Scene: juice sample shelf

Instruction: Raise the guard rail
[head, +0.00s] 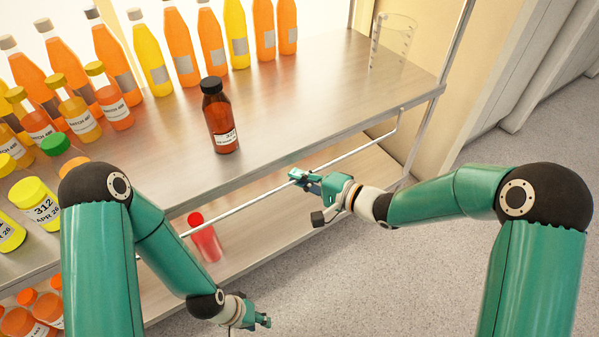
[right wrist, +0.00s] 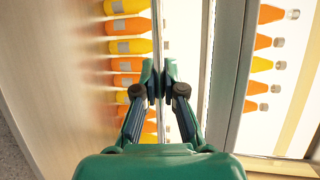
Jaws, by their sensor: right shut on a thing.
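The guard rail (head: 352,152) is a thin pale metal bar along the shelf's front. In the head view it runs just below the upper shelf's front edge, and its right end bends up toward that edge. My right gripper (head: 304,179) is shut on the rail near its middle. In the right wrist view the fingers (right wrist: 160,82) are close together at a thin bar (right wrist: 158,35). My left gripper (head: 264,320) is low in the head view, apart from the rail, and its jaws are too small to read.
A dark brown bottle (head: 221,118) stands alone on the upper shelf (head: 300,105), behind the rail. Orange and yellow bottles fill the back and left. A clear beaker (head: 391,42) stands at the right end. A red item (head: 206,238) is on the lower shelf. The floor at right is clear.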

